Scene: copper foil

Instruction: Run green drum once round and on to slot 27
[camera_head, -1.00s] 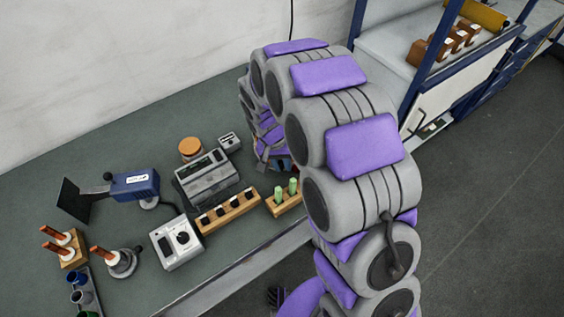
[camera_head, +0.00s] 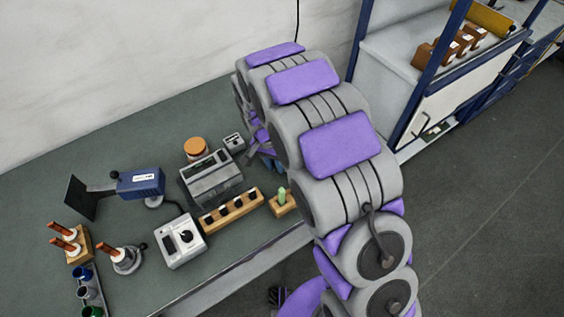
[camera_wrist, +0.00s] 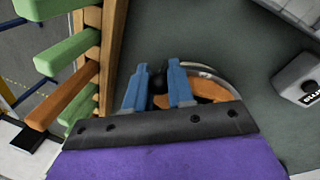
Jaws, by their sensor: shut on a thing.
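My gripper (camera_wrist: 158,97) has blue fingers, shut on a small dark knob (camera_wrist: 159,101) between them in the wrist view. Just beyond and to the right is a round thing with a grey rim and an orange-brown inside (camera_wrist: 208,88), partly hidden by the gripper; I cannot tell whether the knob belongs to it. In the head view my arm hides most of the gripper at the table's right. I cannot make out a green drum or a number 27. A green pot (camera_head: 92,312) is cut off at the lower left, and a green peg (camera_head: 282,194) stands in a wooden block.
A wooden rack (camera_wrist: 108,50) with green and orange bars is close left of the gripper. The head view shows a grey machine (camera_head: 212,180), a white dial box (camera_head: 181,241) and shelving (camera_head: 400,60).

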